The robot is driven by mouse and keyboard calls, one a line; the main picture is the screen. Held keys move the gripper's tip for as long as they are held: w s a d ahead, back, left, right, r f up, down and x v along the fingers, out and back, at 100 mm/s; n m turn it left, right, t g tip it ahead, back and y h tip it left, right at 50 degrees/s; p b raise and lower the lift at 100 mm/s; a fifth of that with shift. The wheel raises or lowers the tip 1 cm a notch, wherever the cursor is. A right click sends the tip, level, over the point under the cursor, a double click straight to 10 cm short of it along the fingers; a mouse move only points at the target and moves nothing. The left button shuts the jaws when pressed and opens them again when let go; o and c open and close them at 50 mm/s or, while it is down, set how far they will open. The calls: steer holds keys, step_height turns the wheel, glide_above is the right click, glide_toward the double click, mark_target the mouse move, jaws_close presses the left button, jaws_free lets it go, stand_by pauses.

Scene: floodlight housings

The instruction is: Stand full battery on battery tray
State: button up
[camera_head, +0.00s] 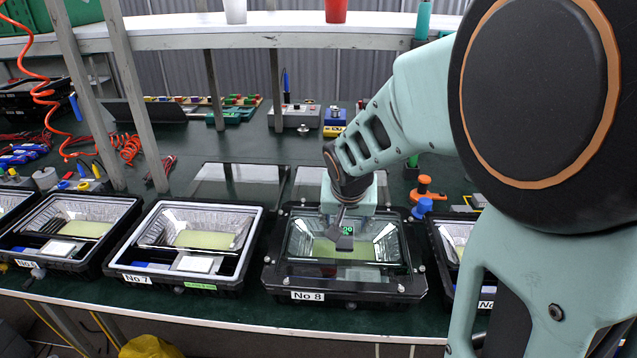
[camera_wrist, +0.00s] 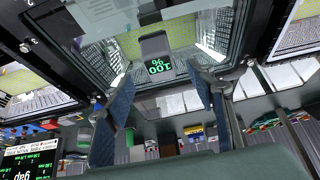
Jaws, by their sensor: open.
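A small grey battery (camera_head: 345,238) with a green lit display is at the glass-topped housing No 8 (camera_head: 345,291). In the wrist view the battery (camera_wrist: 156,47) reads 100 % and is centred beyond my fingers. My gripper (camera_head: 341,215) is right above the battery, pointing down. In the wrist view its two fingers (camera_wrist: 162,88) are spread apart, one to each side of the battery's line, with a gap between them. I cannot tell whether the battery rests on the glass or beneath it. I cannot make out a battery tray for certain.
Housing No 7 (camera_head: 126,266) stands open to the left, with another housing beyond it. One more stands close on the right, partly behind my arm. An orange-handled clamp (camera_head: 425,187) and a blue knob (camera_head: 422,207) are near No 8. A raised shelf (camera_head: 270,40) spans the back.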

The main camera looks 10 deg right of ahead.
mark_target(345, 228)
steer(key=shift+x, duration=3.6)
steer(key=shift+w+r, duration=0.1)
steer(key=shift+c, duration=0.5)
steer(key=c, duration=1.2)
jaws_close()
steer(key=shift+r, duration=0.15)
